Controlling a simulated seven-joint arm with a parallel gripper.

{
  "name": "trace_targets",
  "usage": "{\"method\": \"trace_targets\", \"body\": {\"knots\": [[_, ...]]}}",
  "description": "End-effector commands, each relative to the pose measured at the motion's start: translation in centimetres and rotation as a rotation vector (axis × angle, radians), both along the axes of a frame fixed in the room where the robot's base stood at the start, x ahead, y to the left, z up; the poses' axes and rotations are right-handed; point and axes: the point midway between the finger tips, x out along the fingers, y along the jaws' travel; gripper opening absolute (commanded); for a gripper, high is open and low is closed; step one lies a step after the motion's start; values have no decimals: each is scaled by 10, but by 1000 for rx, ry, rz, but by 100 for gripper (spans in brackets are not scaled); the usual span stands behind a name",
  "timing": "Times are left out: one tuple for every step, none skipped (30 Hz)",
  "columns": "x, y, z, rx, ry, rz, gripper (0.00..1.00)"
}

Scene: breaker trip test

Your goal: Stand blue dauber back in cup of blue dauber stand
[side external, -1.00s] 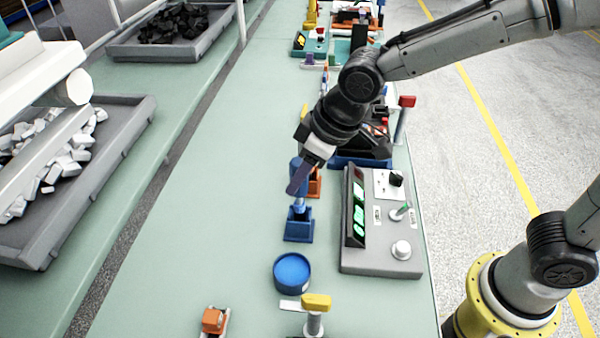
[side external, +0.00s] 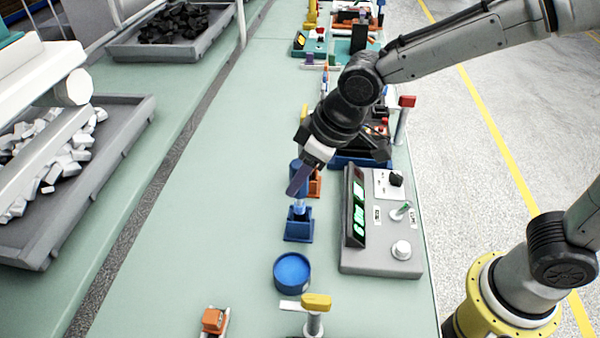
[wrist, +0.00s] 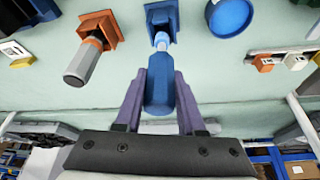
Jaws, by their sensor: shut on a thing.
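The blue dauber (side external: 299,176) has a thick blue handle and a thinner, paler lower end. It is upright over the blue dauber stand (side external: 298,229), a small blue block on the green bench. In the wrist view the dauber's handle (wrist: 159,92) lies between the purple fingers of my gripper (wrist: 160,100), which is shut on it. The dauber's lower end meets the blue stand (wrist: 160,20) in the picture; I cannot tell how deep it sits in the cup.
An orange stand (wrist: 98,28) holding a grey-handled dauber (wrist: 82,64) is close beside the blue one. A grey control box (side external: 382,225) stands to the right. A round blue tub (side external: 292,272) and a yellow-topped post (side external: 315,303) are nearer the camera. The bench to the left is clear.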

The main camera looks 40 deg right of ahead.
Motion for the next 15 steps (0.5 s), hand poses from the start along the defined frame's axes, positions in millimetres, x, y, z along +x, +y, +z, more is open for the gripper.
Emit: {"method": "trace_targets", "body": {"knots": [[0,0,-1,0,0,0,0],[0,0,-2,-1,1,0,0],[0,0,-3,-1,1,0,0],[0,0,-4,-1,1,0,0],[0,0,-5,-1,1,0,0],[0,0,-5,-1,2,0,0],[0,0,-6,-1,2,0,0],[0,0,-7,-1,2,0,0],[0,0,-8,-1,2,0,0],[0,0,-8,-1,1,0,0],[0,0,-9,-1,1,0,0],[0,0,-10,-1,1,0,0],[0,0,-10,-1,1,0,0],[0,0,-11,-1,1,0,0],[0,0,-12,0,0,0,0]]}}
